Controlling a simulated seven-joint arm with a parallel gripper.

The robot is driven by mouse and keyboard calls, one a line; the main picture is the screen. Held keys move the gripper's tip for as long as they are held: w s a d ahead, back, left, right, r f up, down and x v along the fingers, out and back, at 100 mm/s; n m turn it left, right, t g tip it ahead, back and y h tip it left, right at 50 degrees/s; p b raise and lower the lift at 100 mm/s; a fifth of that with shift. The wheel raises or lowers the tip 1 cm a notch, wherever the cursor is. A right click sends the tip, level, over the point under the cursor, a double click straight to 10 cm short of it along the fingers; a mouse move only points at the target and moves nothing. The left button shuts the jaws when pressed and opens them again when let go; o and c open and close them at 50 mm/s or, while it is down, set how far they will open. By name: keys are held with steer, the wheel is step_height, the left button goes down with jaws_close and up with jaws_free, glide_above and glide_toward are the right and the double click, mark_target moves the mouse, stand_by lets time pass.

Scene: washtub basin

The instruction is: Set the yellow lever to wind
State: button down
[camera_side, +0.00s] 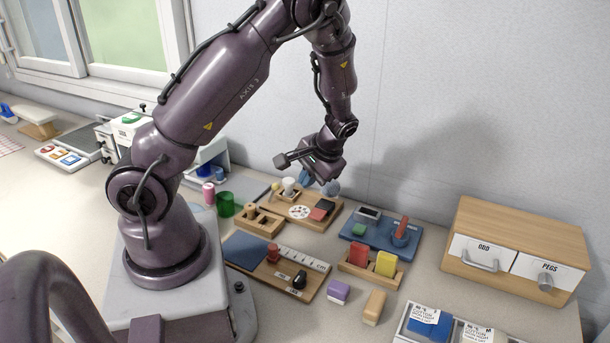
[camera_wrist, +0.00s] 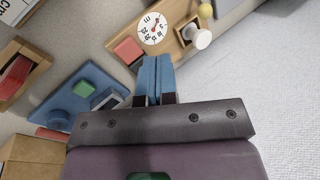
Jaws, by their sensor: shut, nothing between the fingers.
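A small yellow knob (camera_side: 275,186), likely the tip of the yellow lever, stands at the back left of a wooden board (camera_side: 322,221). The knob also shows at the top of the wrist view (camera_wrist: 205,10). Its lower part is largely hidden, and I cannot read a "wind" mark. The same board carries a white dial (camera_wrist: 153,28), a white round-topped peg (camera_wrist: 198,38) and a red block (camera_wrist: 127,50). My gripper (camera_wrist: 157,60) is shut and empty, its blue fingers side by side. In the side view it hangs above the back of this board, apart from the yellow knob.
A blue tray (camera_side: 378,236) with a green block and red handle lies to the right. A wooden holder (camera_side: 366,273) with red and yellow blocks is nearer. A drawer cabinet (camera_side: 515,222) stands far right. The wall rises close behind the board.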

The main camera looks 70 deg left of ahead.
mark_target(274, 185)
steer(key=x, duration=0.7)
steer(key=shift+s+a+f, duration=0.1)
steer(key=shift+s+f, duration=0.05)
steer(key=shift+f, duration=0.05)
steer(key=shift+s+a+r, duration=0.25)
steer(key=shift+s+a, duration=0.1)
steer(key=shift+a, duration=0.2)
steer(key=shift+s+a+r, duration=0.2)
steer(key=shift+s+a, duration=0.1)
steer(key=shift+a, duration=0.2)
steer(key=shift+s+a+r, duration=0.1)
steer(key=shift+s+a, duration=0.2)
steer(key=shift+a, duration=0.2)
steer(key=shift+s+a+r+t+h, duration=0.35)
steer(key=shift+t+h, duration=0.15)
steer(key=shift+s+a+r+t+h, duration=0.25)
steer(key=shift+s+a+t+h, duration=0.15)
steer(key=shift+t+h, duration=0.15)
steer(key=shift+s+a+r+t+h, duration=0.2)
steer(key=shift+s+a+t+h, duration=0.2)
steer(key=shift+t+h, duration=0.15)
steer(key=shift+s+a+r, duration=0.15)
steer(key=shift+s+a, duration=0.25)
steer(key=shift+r, duration=0.1)
